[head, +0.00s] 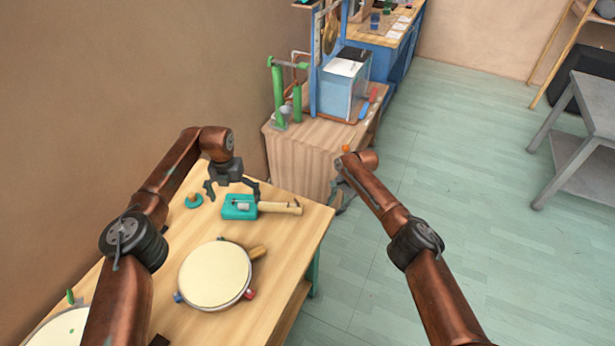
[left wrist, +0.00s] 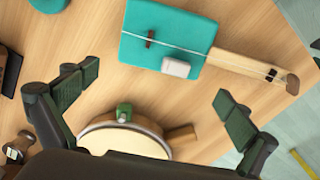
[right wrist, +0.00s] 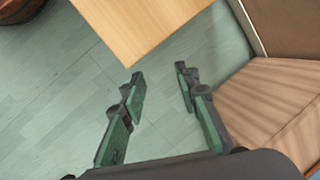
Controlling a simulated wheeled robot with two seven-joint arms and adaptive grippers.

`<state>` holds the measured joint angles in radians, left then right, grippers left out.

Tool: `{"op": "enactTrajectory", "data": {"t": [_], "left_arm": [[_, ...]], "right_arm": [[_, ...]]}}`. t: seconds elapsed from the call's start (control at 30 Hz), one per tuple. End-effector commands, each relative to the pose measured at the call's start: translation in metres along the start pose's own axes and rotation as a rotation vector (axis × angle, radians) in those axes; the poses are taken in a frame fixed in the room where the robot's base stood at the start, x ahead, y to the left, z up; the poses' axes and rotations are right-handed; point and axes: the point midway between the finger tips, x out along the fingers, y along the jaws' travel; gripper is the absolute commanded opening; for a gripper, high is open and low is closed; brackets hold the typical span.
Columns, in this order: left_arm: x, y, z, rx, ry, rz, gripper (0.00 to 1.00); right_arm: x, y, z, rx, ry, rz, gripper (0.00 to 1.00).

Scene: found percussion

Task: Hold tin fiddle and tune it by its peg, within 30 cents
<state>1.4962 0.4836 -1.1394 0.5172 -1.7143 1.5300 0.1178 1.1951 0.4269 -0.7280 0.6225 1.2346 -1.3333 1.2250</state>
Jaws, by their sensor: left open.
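The tin fiddle lies on the wooden table, with a teal tin body (head: 232,206) and a pale wooden neck (head: 280,208) pointing right. A small dark peg (left wrist: 271,74) shows near the neck's end. My left gripper (head: 232,190) is open and empty above the body, apart from it. My right gripper (head: 341,193) is open and empty beyond the table's right edge; the right wrist view shows floor and a table corner between and beyond its fingers.
A round pale drum (head: 215,275) with a wooden handle lies in front of the fiddle. A small teal round piece (head: 193,201) lies to its left. A wooden cabinet (head: 300,160) with green cylinders and a blue box stands behind.

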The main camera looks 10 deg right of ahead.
Motion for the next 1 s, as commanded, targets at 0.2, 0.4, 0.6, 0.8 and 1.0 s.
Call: {"op": "enactTrajectory", "data": {"t": [0.2,0.4,0.6,0.8,1.0], "left_arm": [[0.000,0.000,0.000,0.000,0.000,0.000,1.00],[0.000,0.000,0.000,0.000,0.000,0.000,1.00],[0.002,0.000,0.000,0.000,0.001,0.000,1.00],[0.021,0.000,-0.001,-0.001,0.002,0.000,1.00],[0.051,0.000,-0.001,-0.001,0.002,-0.001,1.00]], "right_arm": [[-0.091,-0.061,0.056,0.109,-0.060,0.028,0.29],[-0.141,-0.085,0.113,0.230,-0.108,0.103,0.29],[-0.163,-0.090,0.139,0.291,-0.123,0.146,0.29],[-0.165,-0.091,0.142,0.298,-0.124,0.152,0.29],[-0.164,-0.091,0.141,0.297,-0.124,0.150,0.29]]}}
